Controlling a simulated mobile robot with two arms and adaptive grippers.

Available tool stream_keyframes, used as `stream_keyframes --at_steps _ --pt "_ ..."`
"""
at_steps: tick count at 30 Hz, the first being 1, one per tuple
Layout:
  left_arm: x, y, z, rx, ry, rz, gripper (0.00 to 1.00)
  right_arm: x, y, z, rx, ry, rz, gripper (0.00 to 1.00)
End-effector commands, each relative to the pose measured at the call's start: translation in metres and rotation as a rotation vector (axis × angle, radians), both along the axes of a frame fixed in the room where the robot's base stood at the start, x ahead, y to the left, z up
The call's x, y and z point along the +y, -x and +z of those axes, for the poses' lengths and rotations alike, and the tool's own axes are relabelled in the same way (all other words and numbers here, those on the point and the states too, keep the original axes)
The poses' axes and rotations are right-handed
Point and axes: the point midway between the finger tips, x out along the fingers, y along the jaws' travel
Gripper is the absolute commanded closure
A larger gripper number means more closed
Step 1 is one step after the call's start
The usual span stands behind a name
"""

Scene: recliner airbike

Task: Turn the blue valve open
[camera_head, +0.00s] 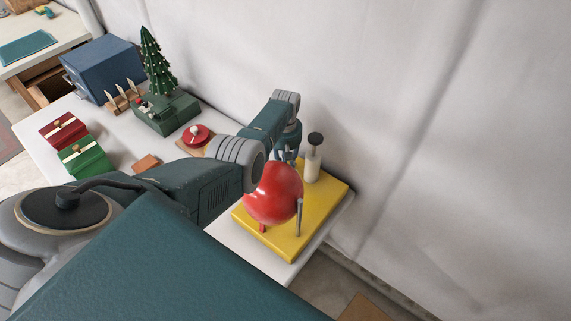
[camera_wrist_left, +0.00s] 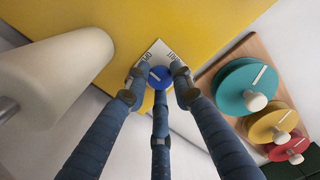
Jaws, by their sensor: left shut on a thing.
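The blue valve (camera_wrist_left: 160,76) is a small round knob with a pale line on it. It sits on a white label plate (camera_wrist_left: 153,57) on the yellow base (camera_head: 325,210). The lettering on the plate is partly covered. My left gripper (camera_wrist_left: 160,88) has its three dark fingers around the blue valve, shut on it. In the head view, the left gripper (camera_head: 287,158) shows only partly behind the red balloon (camera_head: 273,192), and the valve is hidden there. The right gripper is not in view.
A white pump cylinder (camera_head: 312,168) with a black handle stands beside the gripper; it also shows in the wrist view (camera_wrist_left: 55,75). Teal (camera_wrist_left: 248,88), yellow and red discs with pegs lie on a wooden board. A thin metal post (camera_head: 299,217) stands by the balloon. A wall lies close behind.

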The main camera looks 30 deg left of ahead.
Motion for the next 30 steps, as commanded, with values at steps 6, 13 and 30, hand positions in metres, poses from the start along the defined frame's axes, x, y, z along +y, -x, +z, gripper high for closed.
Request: stream_keyframes --at_steps 6,13,30 --pt "-0.0002 -0.0008 0.0006 -0.002 0.001 0.021 1.0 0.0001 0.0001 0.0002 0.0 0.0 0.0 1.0" --pt "-0.0002 -0.0008 0.0007 -0.002 0.001 0.021 1.0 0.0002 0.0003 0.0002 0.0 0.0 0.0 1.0" --pt "0.0 -0.0009 0.0032 -0.002 0.0 0.02 0.57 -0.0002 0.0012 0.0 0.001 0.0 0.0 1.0"
